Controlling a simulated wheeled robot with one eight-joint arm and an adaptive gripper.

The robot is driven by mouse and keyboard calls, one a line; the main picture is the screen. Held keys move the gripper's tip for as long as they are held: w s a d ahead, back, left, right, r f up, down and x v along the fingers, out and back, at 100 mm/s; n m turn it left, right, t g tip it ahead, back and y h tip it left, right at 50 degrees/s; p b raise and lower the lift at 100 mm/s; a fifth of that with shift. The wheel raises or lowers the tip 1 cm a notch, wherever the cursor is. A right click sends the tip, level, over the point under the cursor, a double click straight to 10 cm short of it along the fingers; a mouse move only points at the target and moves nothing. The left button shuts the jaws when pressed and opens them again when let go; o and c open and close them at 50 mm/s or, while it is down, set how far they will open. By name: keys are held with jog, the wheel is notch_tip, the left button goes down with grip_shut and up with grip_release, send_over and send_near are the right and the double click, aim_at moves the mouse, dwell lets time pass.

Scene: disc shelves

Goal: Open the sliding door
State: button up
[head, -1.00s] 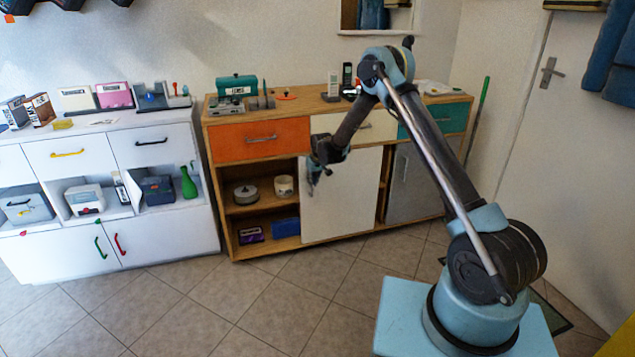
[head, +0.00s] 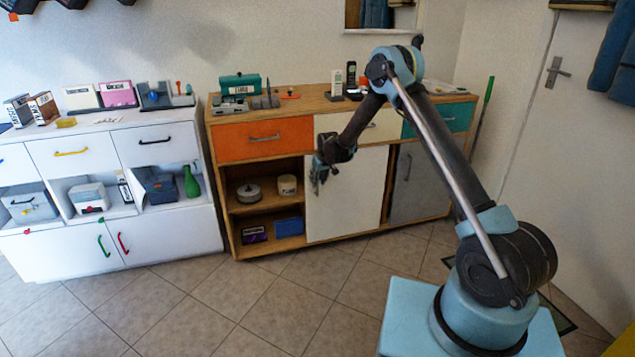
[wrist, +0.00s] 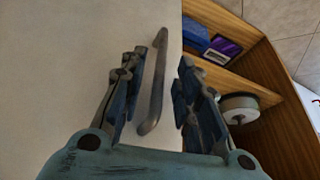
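The white sliding door (head: 347,205) covers the middle of the wooden cabinet. The open shelves left of it are exposed. My gripper (head: 317,176) is at the door's left edge, below the drawers. In the wrist view the grey bar handle (wrist: 154,82) stands on the white door panel (wrist: 80,60) near its edge. My gripper (wrist: 160,85) is open around the handle, one finger on each side. The handle is closer to the left finger, and a gap shows to the right finger. I cannot tell whether the left finger touches it.
The open shelves hold a blue box (head: 289,226), a purple box (head: 253,235), a round tin (head: 248,193) and a white cup (head: 287,185). A grey door (head: 412,180) is at the right. A white cabinet (head: 170,235) stands left. The tiled floor (head: 230,300) in front is clear.

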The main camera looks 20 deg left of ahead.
jog(key=v, duration=1.1)
jog(key=shift+d+r, duration=0.15)
jog(key=shift+r, duration=0.2)
jog(key=shift+s, duration=0.15)
